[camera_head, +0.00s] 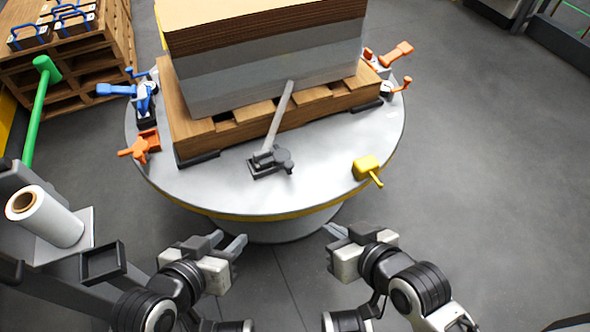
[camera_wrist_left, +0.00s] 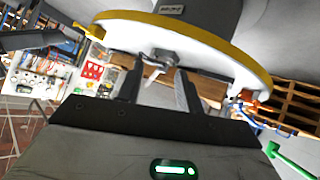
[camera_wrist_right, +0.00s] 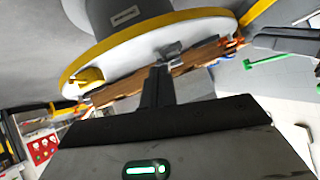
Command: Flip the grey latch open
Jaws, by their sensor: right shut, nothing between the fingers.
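The grey latch (camera_head: 269,162) is fixed near the front edge of the round table (camera_head: 225,185). Its long light-grey lever (camera_head: 280,118) stands up and leans right, in front of the stack of sheets. The latch also shows in the left wrist view (camera_wrist_left: 166,57) and the right wrist view (camera_wrist_right: 171,49). My left gripper (camera_head: 226,245) is open and empty, in front of the table and below the latch in the head view. My right gripper (camera_head: 336,231) is shut and empty, in front of the table to the right. Neither gripper touches the latch.
The sheet stack (camera_head: 265,65) sits on a wooden pallet (camera_head: 230,125) on the table. A yellow clamp (camera_head: 366,169) is right of the latch; blue (camera_head: 140,92) and orange (camera_head: 141,146) clamps are left. A white film roll (camera_head: 48,218) stands at the left. Floor to the right is clear.

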